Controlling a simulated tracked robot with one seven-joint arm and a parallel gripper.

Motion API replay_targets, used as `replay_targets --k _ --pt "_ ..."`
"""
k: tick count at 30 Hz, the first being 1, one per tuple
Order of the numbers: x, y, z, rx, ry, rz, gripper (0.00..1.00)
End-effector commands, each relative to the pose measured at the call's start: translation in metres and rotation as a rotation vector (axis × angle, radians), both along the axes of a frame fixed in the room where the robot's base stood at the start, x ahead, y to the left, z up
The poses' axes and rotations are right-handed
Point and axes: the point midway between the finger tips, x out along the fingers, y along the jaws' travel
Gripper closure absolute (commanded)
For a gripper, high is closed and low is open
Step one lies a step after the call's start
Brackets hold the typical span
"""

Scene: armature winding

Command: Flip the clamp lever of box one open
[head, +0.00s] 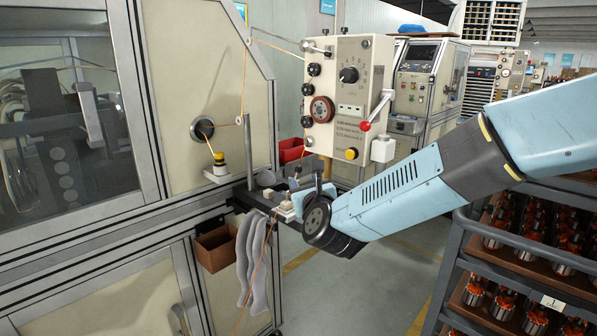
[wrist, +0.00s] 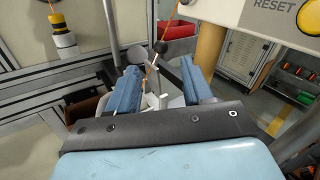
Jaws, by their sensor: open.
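A cream box (head: 348,100) with a dial, a brown-red wheel and several black knobs stands on a post at centre. A lever with a red knob (head: 365,126) sticks out at its right side. My gripper (head: 296,196) is low in front of the box, by a dark bracket, partly hidden by my own wrist. In the wrist view my gripper (wrist: 161,88) has its two blue fingers apart. Which part is the clamp lever is unclear.
A cream machine cabinet (head: 200,90) with a window fills the left. A brown bin (head: 215,248) and grey gloves (head: 252,262) hang on its front. A rack (head: 450,255) of copper-wound parts stands at right. The floor between is clear.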

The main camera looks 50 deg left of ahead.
Motion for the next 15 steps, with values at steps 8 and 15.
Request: replay_targets --k 8,15 --pt "0.024 0.043 0.0 0.0 0.0 -0.001 0.5" --pt "0.039 0.069 0.0 0.001 -0.001 -0.001 0.5"
